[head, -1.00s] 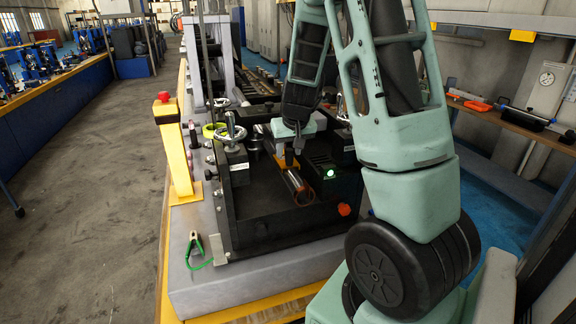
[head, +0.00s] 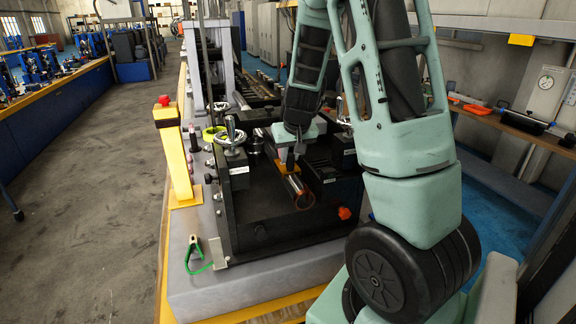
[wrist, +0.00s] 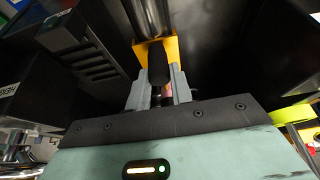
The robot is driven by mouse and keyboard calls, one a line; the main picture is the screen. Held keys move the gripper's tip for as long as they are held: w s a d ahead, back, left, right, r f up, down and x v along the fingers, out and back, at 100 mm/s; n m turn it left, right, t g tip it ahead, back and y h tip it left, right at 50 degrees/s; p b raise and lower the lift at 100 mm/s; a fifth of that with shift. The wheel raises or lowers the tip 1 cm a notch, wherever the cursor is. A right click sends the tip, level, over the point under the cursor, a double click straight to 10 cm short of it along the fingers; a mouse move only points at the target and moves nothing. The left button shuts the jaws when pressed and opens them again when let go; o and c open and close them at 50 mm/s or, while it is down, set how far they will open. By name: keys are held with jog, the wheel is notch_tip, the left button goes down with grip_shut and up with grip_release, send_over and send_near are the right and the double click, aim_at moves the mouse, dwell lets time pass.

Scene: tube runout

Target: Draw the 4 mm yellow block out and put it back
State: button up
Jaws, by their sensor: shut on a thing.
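The yellow block (wrist: 172,48) is a thin flat plate at the top middle of the wrist view, with a dark rounded grip in front of it. My gripper (wrist: 158,88) is shut on this piece, its grey fingers on either side of the grip. In the head view, my gripper (head: 289,164) points down into the black machine bed, and an orange-yellow edge of the block (head: 282,169) shows beside it. A metal tube (head: 295,185) lies just in front of the block. The block's lower edge, and whether it touches the tube or bed, I cannot make out.
The black bed's front wall (head: 290,227) and handwheel units, one at the left (head: 232,160), stand around the gripper. A yellow post with a red button (head: 172,140) is at the left. A green-corded clip (head: 198,254) lies on the grey front ledge.

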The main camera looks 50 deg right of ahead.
jog(key=shift+s+a, duration=0.15)
jog(key=shift+s, duration=0.1)
jog(key=shift+s+a, duration=0.4)
jog(key=shift+s, duration=0.2)
jog(key=shift+s+a, duration=0.15)
jog(key=shift+s, duration=0.15)
jog(key=shift+s+a+b, duration=0.3)
jog(key=shift+s+a, duration=0.15)
jog(key=shift+s, duration=0.25)
jog(key=shift+s, duration=0.1)
jog(key=shift+s+a, duration=0.2)
jog(key=shift+s, duration=0.05)
